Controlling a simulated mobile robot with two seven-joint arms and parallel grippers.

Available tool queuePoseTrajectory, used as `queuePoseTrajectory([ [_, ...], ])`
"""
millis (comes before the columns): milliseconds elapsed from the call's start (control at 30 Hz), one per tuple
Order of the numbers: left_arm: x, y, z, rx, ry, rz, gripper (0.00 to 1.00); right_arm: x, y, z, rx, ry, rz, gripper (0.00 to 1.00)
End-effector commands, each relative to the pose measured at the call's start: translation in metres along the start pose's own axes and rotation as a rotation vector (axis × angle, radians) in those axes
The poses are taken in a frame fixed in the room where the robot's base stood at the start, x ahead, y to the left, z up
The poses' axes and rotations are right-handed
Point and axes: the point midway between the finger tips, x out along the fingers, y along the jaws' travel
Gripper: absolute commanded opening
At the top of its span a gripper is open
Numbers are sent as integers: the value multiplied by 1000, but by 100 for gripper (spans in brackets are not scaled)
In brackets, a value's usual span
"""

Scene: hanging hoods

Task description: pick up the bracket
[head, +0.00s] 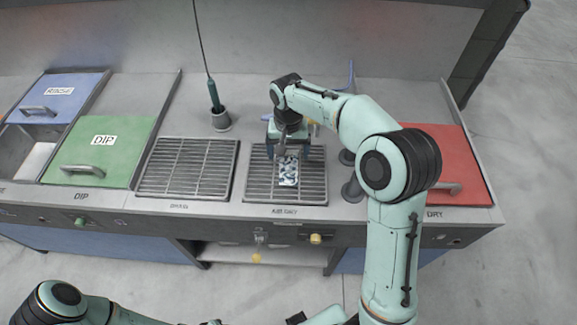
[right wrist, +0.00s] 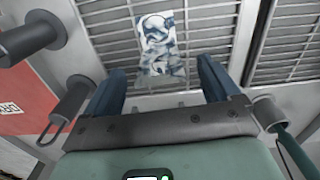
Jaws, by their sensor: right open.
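The bracket (head: 288,171) is a flat metal piece with a blue-and-white blotchy surface. It lies on the right-hand slatted grate (head: 258,188) above the "AIR/DRY"-like label, which is too small to read surely. My right gripper (head: 293,154) is over that grate at the bracket's far end, open. In the right wrist view the bracket (right wrist: 158,45) shows ahead of and between the two blue fingers (right wrist: 160,82), with nothing gripped. Part of the bracket's far end is hidden by the gripper in the head view. My left arm shows at the bottom left, its gripper out of view.
A second grate (head: 188,168) lies to the left. Beyond it are the green DIP lid (head: 100,150) and blue RINSE lid (head: 58,97). A corded tool stands in a holder (head: 221,120) behind the grates. The red lid (head: 450,160) is right of my right arm.

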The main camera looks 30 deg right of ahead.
Motion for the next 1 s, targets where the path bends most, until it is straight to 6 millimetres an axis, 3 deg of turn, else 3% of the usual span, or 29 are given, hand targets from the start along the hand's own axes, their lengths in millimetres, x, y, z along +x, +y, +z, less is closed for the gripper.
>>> queuePoseTrajectory([
  [300, 1, 0, 0, 0, 0, 0, 43, 44, 2, -4, -1, -2, 2, 89],
  [633, 1, 0, 0, 0, 0, 0, 43, 50, 1, -4, -1, 0, 0, 89],
  [867, 1, -1, 0, 0, 0, 0, 43, 50, 1, -4, -1, 0, 0, 14],
  [1000, 1, -1, 0, 0, 0, 0, 43, 49, 1, -4, -1, 2, -1, 13],
])
